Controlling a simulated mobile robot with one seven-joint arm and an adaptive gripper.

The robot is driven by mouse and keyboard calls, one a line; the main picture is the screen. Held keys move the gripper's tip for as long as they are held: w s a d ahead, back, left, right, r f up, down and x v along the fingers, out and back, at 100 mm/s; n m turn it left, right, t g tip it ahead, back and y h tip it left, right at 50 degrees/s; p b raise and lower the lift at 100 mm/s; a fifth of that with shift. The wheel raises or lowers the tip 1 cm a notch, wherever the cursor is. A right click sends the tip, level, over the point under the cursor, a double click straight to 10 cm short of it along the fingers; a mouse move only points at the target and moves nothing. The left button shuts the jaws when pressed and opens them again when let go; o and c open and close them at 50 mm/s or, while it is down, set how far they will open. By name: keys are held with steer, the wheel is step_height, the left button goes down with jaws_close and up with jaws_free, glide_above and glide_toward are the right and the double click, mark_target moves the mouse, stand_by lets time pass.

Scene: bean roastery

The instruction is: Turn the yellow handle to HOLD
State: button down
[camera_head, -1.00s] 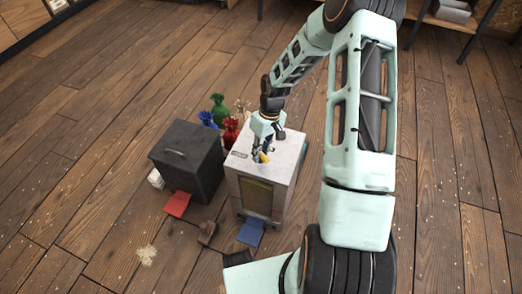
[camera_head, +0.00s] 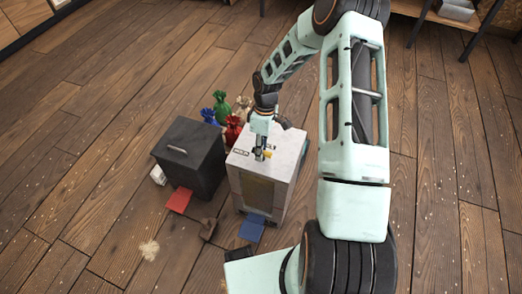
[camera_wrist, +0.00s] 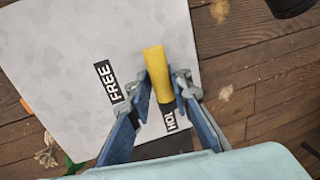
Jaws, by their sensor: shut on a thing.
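The yellow handle (camera_wrist: 157,72) sits on the pale top of a box-shaped cabinet (camera_head: 283,143). My gripper (camera_wrist: 163,86) has its blue, grey-tipped fingers on both sides of the handle and is shut on it. In the wrist view a black FREE label (camera_wrist: 108,80) lies left of the handle.
A dark box (camera_head: 188,155) stands just left of the cabinet. Green (camera_head: 221,104), blue (camera_head: 208,116) and red (camera_head: 233,127) tied bags stand behind. A red mat (camera_head: 179,199) and a blue mat (camera_head: 251,229) lie in front. Wooden floor is open at the left.

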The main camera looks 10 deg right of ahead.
stand_by(0.3)
steer(key=c, duration=1.8)
jaws_free()
steer(key=shift+o, duration=0.2)
steer(key=shift+r, duration=0.1)
step_height(320, 180, up, 12)
steer(key=w+d, duration=0.1)
steer(key=w, duration=0.1)
steer(key=shift+f, duration=0.2)
steer(key=shift+d, duration=0.1)
